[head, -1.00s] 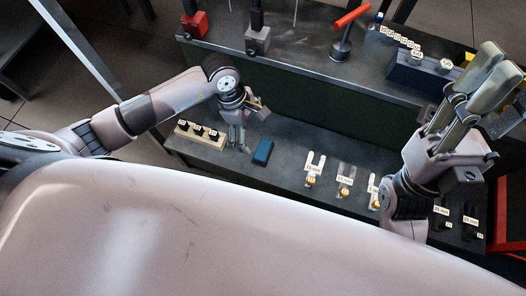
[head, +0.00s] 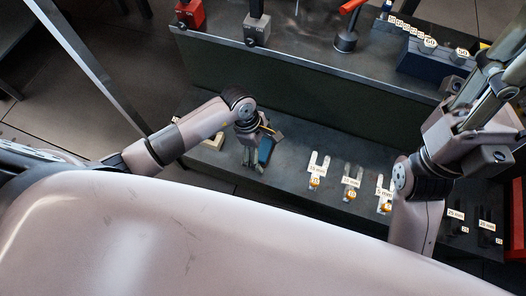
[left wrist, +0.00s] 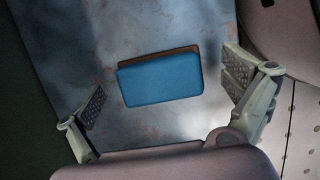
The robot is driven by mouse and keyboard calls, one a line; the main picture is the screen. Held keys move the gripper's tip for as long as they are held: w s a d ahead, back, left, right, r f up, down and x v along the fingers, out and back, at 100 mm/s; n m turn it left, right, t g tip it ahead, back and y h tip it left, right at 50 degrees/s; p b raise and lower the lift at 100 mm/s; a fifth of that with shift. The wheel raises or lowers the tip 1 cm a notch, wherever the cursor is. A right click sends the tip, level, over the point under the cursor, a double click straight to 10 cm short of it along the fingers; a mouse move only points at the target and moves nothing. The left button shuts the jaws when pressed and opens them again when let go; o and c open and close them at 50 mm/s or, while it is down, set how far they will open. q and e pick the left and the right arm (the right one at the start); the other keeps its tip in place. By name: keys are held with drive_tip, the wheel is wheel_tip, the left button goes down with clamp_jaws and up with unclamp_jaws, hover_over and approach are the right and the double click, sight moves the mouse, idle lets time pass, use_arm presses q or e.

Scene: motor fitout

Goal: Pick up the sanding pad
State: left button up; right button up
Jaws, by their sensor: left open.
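The sanding pad is a blue block with a thin brown layer along one edge. In the left wrist view the pad (left wrist: 160,80) lies flat on the grey worktop, between the two spread fingers and apart from both. In the head view the pad (head: 266,149) is partly hidden by my left gripper (head: 256,154), which is over it, open and empty. My right gripper (head: 490,95) is at the right edge of the head view, its fingers pointing up and partly cut off, so its opening is unclear.
A pale block (head: 213,140) sits left of the left gripper, partly hidden by my arm. Labelled slotted pieces (head: 317,170) lie to the right on the lower worktop. Behind is a raised shelf (head: 300,60) with a red-handled tool (head: 347,35) and a dark labelled block (head: 425,62).

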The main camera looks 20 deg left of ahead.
use_arm(q)
drive_tip(key=shift+c, duration=0.3)
drive_tip(key=c, duration=1.4)
